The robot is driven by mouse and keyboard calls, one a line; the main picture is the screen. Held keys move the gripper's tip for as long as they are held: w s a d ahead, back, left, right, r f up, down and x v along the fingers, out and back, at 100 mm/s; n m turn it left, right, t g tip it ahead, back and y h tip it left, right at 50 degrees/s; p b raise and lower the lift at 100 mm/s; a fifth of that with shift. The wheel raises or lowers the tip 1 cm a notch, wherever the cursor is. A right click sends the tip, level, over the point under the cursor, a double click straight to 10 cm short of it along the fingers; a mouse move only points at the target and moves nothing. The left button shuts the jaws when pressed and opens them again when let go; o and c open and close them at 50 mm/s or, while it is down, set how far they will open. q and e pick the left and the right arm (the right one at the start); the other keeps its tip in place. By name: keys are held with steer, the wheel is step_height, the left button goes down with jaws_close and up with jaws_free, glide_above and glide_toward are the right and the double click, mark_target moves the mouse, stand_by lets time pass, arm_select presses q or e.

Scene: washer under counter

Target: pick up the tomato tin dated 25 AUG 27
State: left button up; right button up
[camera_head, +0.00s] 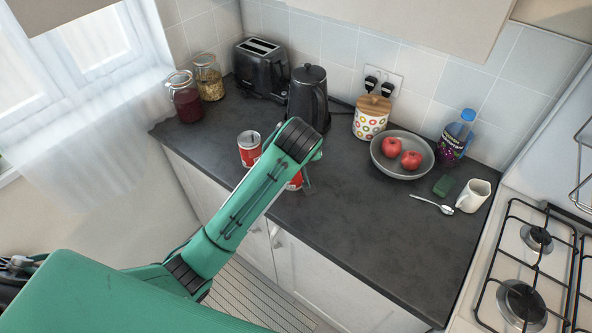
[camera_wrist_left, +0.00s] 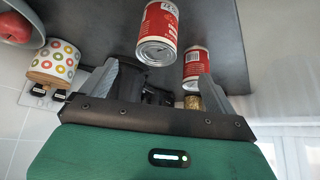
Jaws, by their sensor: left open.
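Two red tins with white label parts stand on the dark counter. One tin (camera_head: 249,148) is in plain view left of my left arm in the head view. The other tin (camera_head: 294,183) is mostly hidden behind that arm. My left gripper (camera_head: 307,183) is beside this second tin, largely hidden by its wrist. In the left wrist view my left gripper (camera_wrist_left: 158,76) is open and empty. A nearer tin (camera_wrist_left: 158,34) is ahead between the fingers, and a farther tin (camera_wrist_left: 196,66) is behind the right-hand finger. No date is readable on either tin.
A black kettle (camera_head: 308,97) stands close behind my left wrist, with a toaster (camera_head: 262,68) and jars (camera_head: 186,98) farther left. A patterned canister (camera_head: 371,119), fruit bowl (camera_head: 402,168), bottle (camera_head: 455,137), spoon (camera_head: 432,204) and mug (camera_head: 473,196) are right. The front counter is clear.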

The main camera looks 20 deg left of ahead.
arm_select(q)
steer(key=p, duration=0.2)
glide_above(295, 185)
steer(key=a, duration=0.1)
step_height(295, 185, down, 6)
steer(key=shift+w+f, duration=0.45)
steer(key=p+x, duration=0.2)
steer(key=x, duration=0.2)
steer(key=shift+d+r, duration=0.1)
steer(key=shift+d, duration=0.05)
steer(key=shift+w+f, duration=0.15)
steer(key=shift+f, duration=0.1)
steer(key=c, duration=1.4)
